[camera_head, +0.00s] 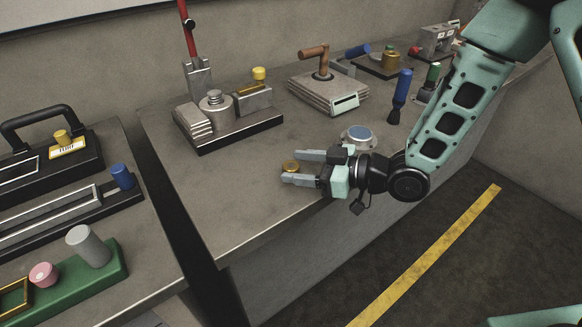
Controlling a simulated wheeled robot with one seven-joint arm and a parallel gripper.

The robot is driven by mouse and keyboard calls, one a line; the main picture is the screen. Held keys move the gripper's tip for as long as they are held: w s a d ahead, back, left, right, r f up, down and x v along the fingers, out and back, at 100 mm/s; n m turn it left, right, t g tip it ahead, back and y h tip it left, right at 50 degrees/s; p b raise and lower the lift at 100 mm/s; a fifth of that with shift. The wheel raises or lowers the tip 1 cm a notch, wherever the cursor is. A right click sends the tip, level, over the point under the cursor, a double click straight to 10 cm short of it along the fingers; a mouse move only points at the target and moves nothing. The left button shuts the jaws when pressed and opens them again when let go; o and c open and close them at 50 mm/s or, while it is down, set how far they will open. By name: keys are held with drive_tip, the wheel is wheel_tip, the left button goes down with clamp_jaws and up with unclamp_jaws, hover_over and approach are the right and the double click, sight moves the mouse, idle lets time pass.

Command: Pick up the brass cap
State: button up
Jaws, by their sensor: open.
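The brass cap (291,166) is a small round gold-brown piece low on the grey bench top, near its front edge. My gripper (292,167) reaches in from the right, low over the bench, with its two grey fingers pointing left. The fingers are apart, and the cap shows between their tips, one finger on its far side and one on its near side. I cannot tell whether either finger touches the cap. The near finger hides part of the cap's lower edge.
A round blue-topped piece (358,136) stands just behind my gripper. A fixture with a red lever (188,30) and a stack of plates with a brown handle (313,52) stand farther back. A blue-handled tool (402,88) is at right. The bench left of the cap is clear.

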drive_tip(key=shift+x, duration=1.2)
drive_tip(key=c, duration=1.1)
drive_tip(key=shift+o, duration=0.2)
